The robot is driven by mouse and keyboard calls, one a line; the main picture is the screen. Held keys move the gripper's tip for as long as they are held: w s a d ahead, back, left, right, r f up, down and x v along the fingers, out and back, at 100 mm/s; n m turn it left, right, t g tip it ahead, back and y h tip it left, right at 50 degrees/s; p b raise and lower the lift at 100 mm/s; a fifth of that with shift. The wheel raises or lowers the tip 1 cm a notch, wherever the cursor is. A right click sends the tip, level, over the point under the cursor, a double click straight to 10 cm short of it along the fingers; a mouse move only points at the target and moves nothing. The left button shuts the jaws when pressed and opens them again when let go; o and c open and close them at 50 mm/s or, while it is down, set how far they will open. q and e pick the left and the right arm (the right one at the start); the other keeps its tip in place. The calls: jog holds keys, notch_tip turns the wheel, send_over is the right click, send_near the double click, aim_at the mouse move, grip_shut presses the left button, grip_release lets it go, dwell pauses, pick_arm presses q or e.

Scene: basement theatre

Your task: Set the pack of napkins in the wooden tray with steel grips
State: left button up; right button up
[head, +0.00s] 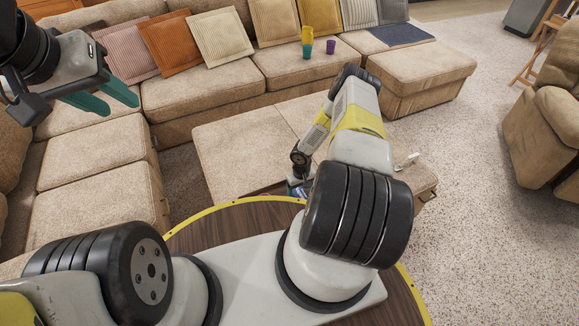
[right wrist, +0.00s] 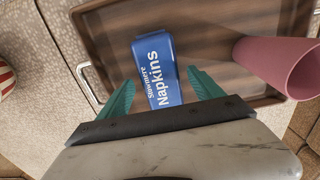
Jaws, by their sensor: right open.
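The blue pack of napkins (right wrist: 157,68) lies over the floor of the brown wooden tray (right wrist: 112,42) in the right wrist view. Its near end overlaps the tray's near side, so I cannot tell whether it touches the rim. A steel grip (right wrist: 86,80) shows on the tray's left side. My right gripper (right wrist: 162,92) is open, with one teal finger on each side of the pack. In the head view my right arm hides most of the tray and pack. My left gripper (head: 122,108) is open and empty, raised over the sofa at upper left.
A pink cup (right wrist: 278,66) stands at the tray's right side, close to my right finger. A red-and-white striped item (right wrist: 5,77) is at the left edge. The beige ottoman (head: 232,155) has bare room left of my arm. A sofa (head: 205,95) stands behind.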

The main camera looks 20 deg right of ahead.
notch_tip(320, 180, up, 9)
notch_tip(320, 180, up, 38)
jog(key=f+t+h, duration=0.1)
jog(key=t+h, duration=0.1)
send_over(300, 194)
jog(key=w+d, duration=0.1)
jog(key=w, duration=0.2)
jog(key=s+a+r+m+t, duration=0.1)
jog(key=s+a+r, duration=0.1)
jog(key=s+r, duration=0.45)
jog(key=s+a+r+t, duration=0.1)
jog(key=s+a+r, duration=0.2)
jog(key=r, duration=0.7)
jog(key=s+a+r+t+y, duration=0.1)
jog(key=s+a+r+y, duration=0.1)
jog(key=s, duration=0.5)
jog(key=s+a+r+t+y, duration=0.1)
jog(key=s+a+r+y, duration=0.1)
jog(key=s+a+r, duration=0.3)
jog(key=s, duration=0.3)
jog(key=shift+a+r, duration=0.2)
jog(key=shift+a, duration=0.2)
